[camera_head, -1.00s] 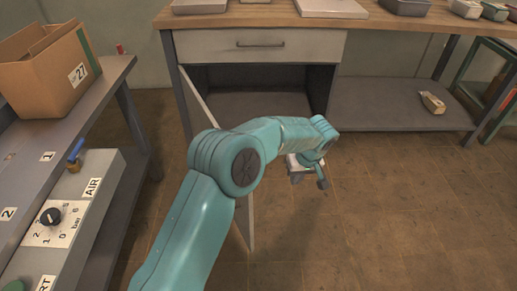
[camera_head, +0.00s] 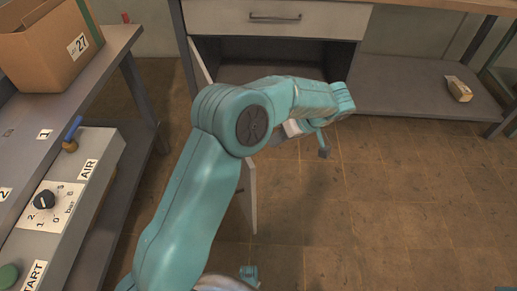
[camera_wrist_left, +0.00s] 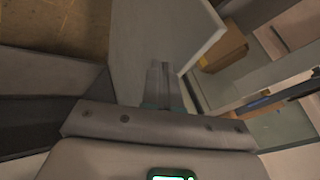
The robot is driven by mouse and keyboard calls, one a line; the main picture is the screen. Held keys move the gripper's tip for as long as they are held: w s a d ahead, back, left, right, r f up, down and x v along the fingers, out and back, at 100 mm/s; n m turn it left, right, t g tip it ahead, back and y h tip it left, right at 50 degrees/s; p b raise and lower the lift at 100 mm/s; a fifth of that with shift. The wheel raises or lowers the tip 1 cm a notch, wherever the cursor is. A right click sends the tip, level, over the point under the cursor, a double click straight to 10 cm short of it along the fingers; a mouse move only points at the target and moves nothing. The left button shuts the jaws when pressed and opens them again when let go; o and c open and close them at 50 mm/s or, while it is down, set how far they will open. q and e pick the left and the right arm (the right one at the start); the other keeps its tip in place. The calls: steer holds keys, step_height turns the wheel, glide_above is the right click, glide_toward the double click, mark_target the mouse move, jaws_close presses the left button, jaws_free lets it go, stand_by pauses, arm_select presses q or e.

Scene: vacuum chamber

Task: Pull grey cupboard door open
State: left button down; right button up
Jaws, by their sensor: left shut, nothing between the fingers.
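The grey cupboard door (camera_head: 252,205) stands swung out from the left side of the cupboard (camera_head: 277,73) under the workbench, seen nearly edge-on in the head view. My left arm covers its middle. The cupboard's dark inside shows. My left gripper (camera_head: 308,138) is to the right of the door, on its inner side, partly hidden by its own wrist. In the left wrist view my left gripper (camera_wrist_left: 163,70) is shut and empty, its fingers in front of the pale door panel (camera_wrist_left: 158,33). I cannot tell whether they touch it.
A drawer with a dark handle (camera_head: 275,17) is above the cupboard opening. At left, a bench holds a cardboard box (camera_head: 45,48) and an air panel (camera_head: 58,205) with a dial. A small block (camera_head: 459,89) lies on the low shelf at right. The floor at right is clear.

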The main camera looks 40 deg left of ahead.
arm_select(q)
steer(key=s+a+f+b, duration=0.1)
steer(key=s+a+f, duration=0.1)
steer(key=s+a, duration=0.2)
steer(key=shift+f+b, duration=0.25)
steer(key=shift+b, duration=0.05)
arm_select(e)
steer(key=shift+s+f, duration=0.2)
steer(key=shift+f, duration=0.85)
steer(key=shift+f, duration=0.1)
